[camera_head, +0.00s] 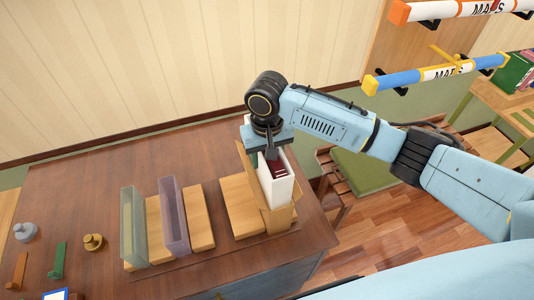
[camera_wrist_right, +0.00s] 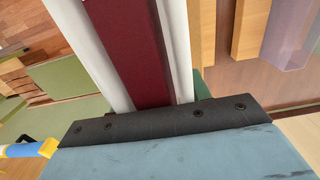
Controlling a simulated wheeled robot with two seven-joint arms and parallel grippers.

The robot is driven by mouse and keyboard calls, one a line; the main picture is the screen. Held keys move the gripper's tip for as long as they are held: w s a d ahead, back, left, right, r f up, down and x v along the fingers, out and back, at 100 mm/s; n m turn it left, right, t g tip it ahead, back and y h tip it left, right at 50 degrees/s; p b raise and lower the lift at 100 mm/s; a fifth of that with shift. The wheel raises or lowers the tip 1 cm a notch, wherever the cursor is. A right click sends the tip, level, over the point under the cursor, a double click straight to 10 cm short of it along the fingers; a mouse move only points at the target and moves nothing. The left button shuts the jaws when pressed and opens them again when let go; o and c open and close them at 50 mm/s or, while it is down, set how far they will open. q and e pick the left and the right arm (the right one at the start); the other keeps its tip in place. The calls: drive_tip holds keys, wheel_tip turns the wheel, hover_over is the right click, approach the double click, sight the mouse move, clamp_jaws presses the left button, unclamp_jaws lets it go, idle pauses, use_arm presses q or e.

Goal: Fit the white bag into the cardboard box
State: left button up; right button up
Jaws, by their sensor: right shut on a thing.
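The white bag (camera_head: 280,193) is upright, with a dark red item (camera_head: 276,169) between its white sides. It also shows close up in the right wrist view (camera_wrist_right: 179,50). The tan cardboard box (camera_head: 281,219) stands at the table's right end; its walls show left of and below the bag. The bag appears at least partly within the box's outline; how deep it sits is hidden. My right gripper (camera_head: 270,150) is over the bag's far end, shut on it, its fingertips largely hidden. My left gripper is not in view.
Wooden blocks (camera_head: 240,205), a greenish clear holder (camera_head: 132,228) and a purple clear holder (camera_head: 173,215) stand left of the box. Small weights (camera_head: 93,241) and a green piece (camera_head: 58,259) lie farther left. The table's right edge is close to the box.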

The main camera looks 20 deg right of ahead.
drive_tip(key=shift+f+b, duration=0.35)
drive_tip(key=shift+f, duration=1.15)
drive_tip(key=o, duration=1)
drive_tip(key=shift+f, duration=0.1)
drive_tip(key=shift+o, duration=0.6)
wheel_tip(320, 180, up, 14)
drive_tip(key=shift+f+b, duration=0.2)
drive_tip(key=shift+b, duration=0.2)
drive_tip(key=shift+s+f, duration=0.1)
